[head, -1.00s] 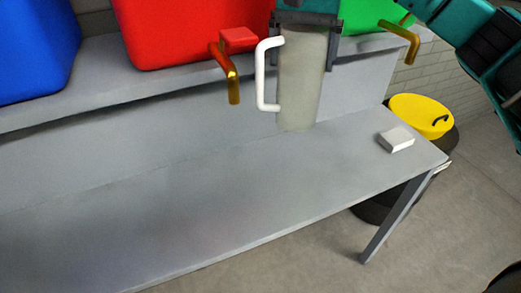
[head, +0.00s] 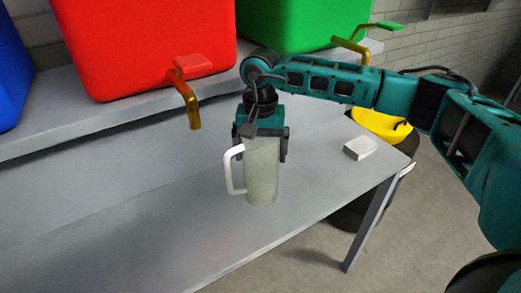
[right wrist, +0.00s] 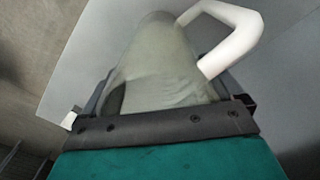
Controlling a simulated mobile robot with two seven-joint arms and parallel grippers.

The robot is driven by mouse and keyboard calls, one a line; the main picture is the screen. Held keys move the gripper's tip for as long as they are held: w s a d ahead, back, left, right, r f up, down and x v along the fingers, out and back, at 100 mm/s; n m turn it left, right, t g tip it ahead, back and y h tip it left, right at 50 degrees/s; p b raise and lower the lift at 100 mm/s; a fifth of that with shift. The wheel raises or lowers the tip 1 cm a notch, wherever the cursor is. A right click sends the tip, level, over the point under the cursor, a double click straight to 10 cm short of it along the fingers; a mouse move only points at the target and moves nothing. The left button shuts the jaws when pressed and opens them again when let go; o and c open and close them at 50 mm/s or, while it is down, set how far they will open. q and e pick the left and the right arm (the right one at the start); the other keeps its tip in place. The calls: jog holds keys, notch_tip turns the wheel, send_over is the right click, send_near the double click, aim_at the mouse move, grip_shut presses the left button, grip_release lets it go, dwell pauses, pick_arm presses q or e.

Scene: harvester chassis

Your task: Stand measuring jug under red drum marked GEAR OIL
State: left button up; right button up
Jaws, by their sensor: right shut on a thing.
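The measuring jug (head: 261,178) is a pale grey-green cylinder with a white handle (head: 234,170), upright over the grey bench. My right gripper (head: 262,148) is shut on its upper part. The jug also shows in the right wrist view (right wrist: 160,60). I cannot tell whether its base touches the bench. The red drum (head: 145,45) stands on the raised shelf, with a brass tap (head: 188,100) and red lever at its front; no marking is readable. The jug is in front and to the right of this tap, not under it. My left gripper is not in view.
A blue drum (head: 10,70) and a green drum (head: 300,22) with its own brass tap flank the red one on the shelf (head: 60,133). A white block (head: 360,147) lies near the bench's right end. The bench's left part (head: 100,220) is clear.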

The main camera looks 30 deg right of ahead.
jog(key=shift+f, duration=0.3)
jog(key=o, duration=0.8)
